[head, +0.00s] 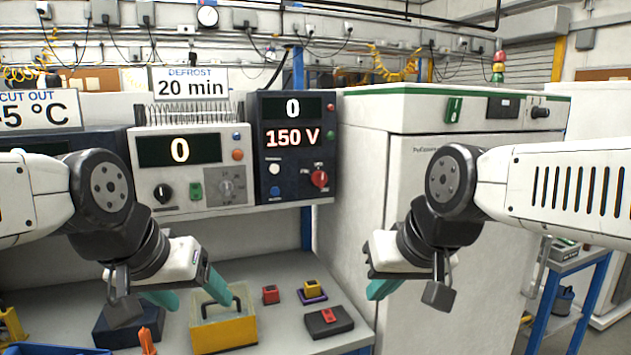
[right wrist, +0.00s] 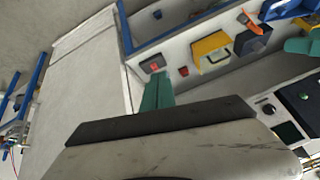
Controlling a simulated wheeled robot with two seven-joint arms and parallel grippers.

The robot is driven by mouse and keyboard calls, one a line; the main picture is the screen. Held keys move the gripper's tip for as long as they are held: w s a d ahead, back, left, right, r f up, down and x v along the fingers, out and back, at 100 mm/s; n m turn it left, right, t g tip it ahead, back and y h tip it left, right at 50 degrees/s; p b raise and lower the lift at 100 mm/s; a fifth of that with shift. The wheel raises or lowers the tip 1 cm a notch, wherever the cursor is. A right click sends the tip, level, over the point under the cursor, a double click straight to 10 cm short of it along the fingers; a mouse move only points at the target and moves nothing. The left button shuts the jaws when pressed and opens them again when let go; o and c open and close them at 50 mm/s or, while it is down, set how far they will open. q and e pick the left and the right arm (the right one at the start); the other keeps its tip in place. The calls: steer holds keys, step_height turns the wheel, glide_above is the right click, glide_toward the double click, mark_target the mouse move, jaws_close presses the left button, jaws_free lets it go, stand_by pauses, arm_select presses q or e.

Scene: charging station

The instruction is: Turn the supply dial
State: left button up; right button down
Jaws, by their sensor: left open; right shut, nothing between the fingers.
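A dark panel (head: 267,150) at the back shows "0" and "150 V". It carries a red rotary knob (head: 320,178) at its lower right. Beside it, a light-coloured unit (head: 215,204) shows "0" and has a black knob (head: 163,193) and a grey dial (head: 227,187). No readable label tells me which is the supply dial. My left gripper (head: 188,292) is open and empty, below the light unit and above the bench. My right gripper (head: 383,288) is shut and empty, lower right of the red knob and apart from it; its teal fingers show in the right wrist view (right wrist: 157,92).
On the bench stand a yellow box (head: 224,333) with a black handle, a red block (head: 270,294), a yellow block on a purple base (head: 312,296) and a dark box with a red top (head: 329,321). A large white cabinet (head: 410,180) stands right of the panel.

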steer(key=c, duration=1.7)
jaws_free()
steer(key=shift+w, duration=0.3)
steer(key=o, duration=1.1)
steer(key=w+r, duration=0.1)
steer(key=w, duration=0.2)
steer(key=w+t, duration=0.1)
steer(key=w, duration=0.3)
steer(key=w+d+r+t, duration=0.1)
steer(key=w, duration=0.3)
steer(key=shift+w+r+n+h, duration=0.15)
steer(key=shift+r+n+h, duration=0.15)
steer(key=shift+r+h, duration=0.1)
steer(key=shift+c, duration=0.2)
steer(key=n+t+y, duration=0.3)
steer(key=n+t, duration=0.1)
steer(key=t, duration=0.5)
glide_toward(322, 180)
steer(key=w, duration=0.2)
steer(key=x, duration=0.8)
steer(key=shift+s+a, duration=0.1)
steer(key=shift+a, duration=0.1)
